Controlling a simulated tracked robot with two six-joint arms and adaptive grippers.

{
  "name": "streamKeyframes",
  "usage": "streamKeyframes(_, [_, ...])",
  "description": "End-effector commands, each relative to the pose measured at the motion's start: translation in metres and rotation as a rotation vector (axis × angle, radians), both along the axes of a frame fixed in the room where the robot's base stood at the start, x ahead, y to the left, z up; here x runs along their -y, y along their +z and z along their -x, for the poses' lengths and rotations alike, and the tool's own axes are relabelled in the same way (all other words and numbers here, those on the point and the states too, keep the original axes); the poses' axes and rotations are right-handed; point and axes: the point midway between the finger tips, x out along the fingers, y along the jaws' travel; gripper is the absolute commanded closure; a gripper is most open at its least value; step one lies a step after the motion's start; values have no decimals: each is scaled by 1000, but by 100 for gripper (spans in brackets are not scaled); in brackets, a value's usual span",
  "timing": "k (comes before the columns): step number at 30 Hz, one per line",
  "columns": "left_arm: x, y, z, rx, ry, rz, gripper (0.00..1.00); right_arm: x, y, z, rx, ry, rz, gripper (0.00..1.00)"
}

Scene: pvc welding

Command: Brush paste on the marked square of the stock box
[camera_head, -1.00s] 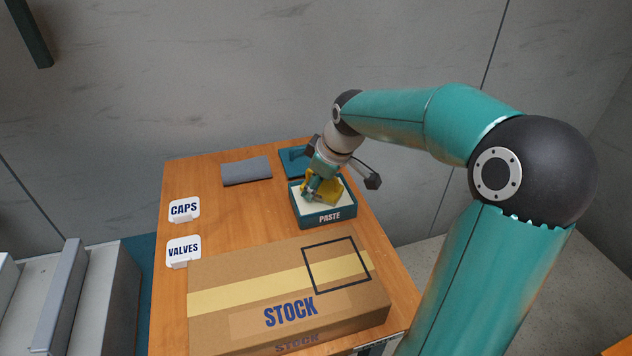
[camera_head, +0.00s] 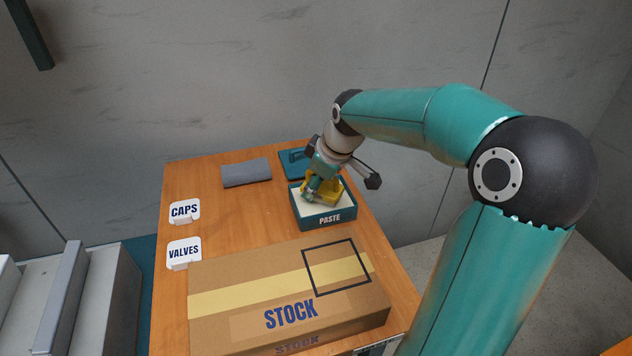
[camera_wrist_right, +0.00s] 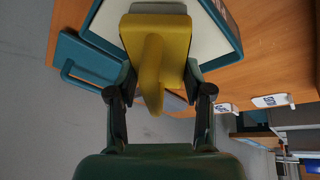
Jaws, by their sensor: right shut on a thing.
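The cardboard stock box (camera_head: 235,285) lies at the front of the table, with a dark outlined marked square (camera_head: 337,267) on the right part of its top. The teal paste tray (camera_head: 322,218), filled with a pale surface, stands behind it. My right gripper (camera_head: 318,186) is over the tray, shut on the yellow brush (camera_head: 335,190). In the right wrist view the brush (camera_wrist_right: 155,48) sits between the fingers, its head at the pale paste (camera_wrist_right: 205,35). I cannot tell if it touches the paste. My left gripper is not in view.
A teal brush holder or plate (camera_head: 292,160) lies behind the paste tray, and a folded grey cloth (camera_head: 246,172) is to its left. White CAPS (camera_head: 184,211) and VALVES (camera_head: 184,252) signs stand at the table's left edge. The middle of the wooden table (camera_head: 240,216) is clear.

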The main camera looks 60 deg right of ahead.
Motion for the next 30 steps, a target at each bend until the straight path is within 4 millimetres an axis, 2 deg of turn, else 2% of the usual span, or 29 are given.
streamKeyframes(3, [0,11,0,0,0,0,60,0,15,0,3,-1,2,96])
streamKeyframes(19, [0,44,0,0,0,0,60,1,58,-1,5,-1,3,96])
streamKeyframes(23, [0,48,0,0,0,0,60,1,64,-1,5,-1,3,96])
streamKeyframes(30, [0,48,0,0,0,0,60,1,64,-1,4,-1,3,96])
